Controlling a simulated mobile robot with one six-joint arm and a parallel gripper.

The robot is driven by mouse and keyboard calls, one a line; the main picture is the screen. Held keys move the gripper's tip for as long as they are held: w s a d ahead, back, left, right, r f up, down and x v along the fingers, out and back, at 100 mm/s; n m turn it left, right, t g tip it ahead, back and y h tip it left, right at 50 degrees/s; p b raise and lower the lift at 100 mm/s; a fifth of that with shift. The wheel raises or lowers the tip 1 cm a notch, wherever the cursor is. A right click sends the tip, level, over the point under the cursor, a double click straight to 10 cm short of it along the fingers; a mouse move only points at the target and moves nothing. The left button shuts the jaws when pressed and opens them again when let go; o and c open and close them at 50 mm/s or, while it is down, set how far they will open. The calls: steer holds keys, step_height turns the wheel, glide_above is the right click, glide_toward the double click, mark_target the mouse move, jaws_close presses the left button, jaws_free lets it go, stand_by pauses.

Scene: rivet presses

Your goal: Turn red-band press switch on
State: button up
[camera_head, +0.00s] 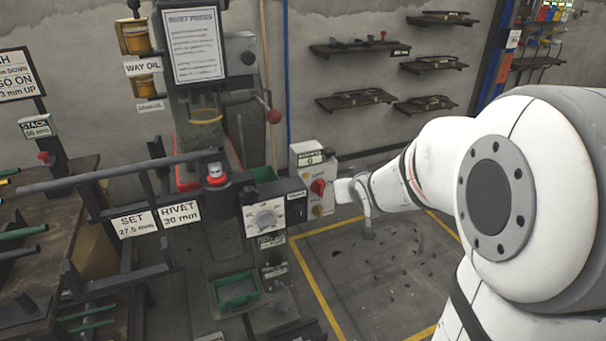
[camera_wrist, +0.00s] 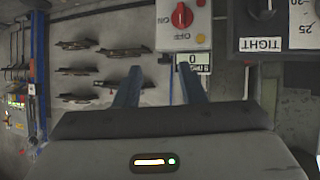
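A beige switch box (camera_head: 328,166) stands on the right side of the press in the head view, with a red rotary knob (camera_head: 318,187) on its front. I cannot tell the knob's setting. My gripper (camera_wrist: 160,85) is open and empty, apart from the knob. In the head view my gripper (camera_head: 362,205) is just right of the box. A red band (camera_head: 186,182) shows low on the press column.
A counter (camera_head: 313,158) reading 0 sits on top of the box. A black dial panel (camera_head: 267,216) stands left of it, close by. A long bar (camera_head: 110,174) crosses at left. Wall shelves (camera_head: 355,99) hang behind.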

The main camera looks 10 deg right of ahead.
mark_target(322, 188)
steer(key=w+a+f+n+t+y+b, duration=0.15)
steer(key=w+f+t+y+b, duration=0.4)
steer(key=w+f+b, duration=0.6)
steer(key=shift+n, duration=0.45)
steer(key=shift+w+a+f+b, duration=0.25)
steer(key=shift+w+f+b, duration=0.1)
steer(key=shift+w, duration=0.6)
steer(key=shift+w+a+f+b, duration=0.3)
steer(key=shift+w+f, duration=0.05)
steer(key=shift+w, duration=0.55)
steer(key=shift+w+a+f+b, duration=0.25)
steer(key=shift+w+f+b, duration=0.1)
steer(key=shift+w, duration=0.6)
steer(key=shift+c, duration=0.4)
jaws_close()
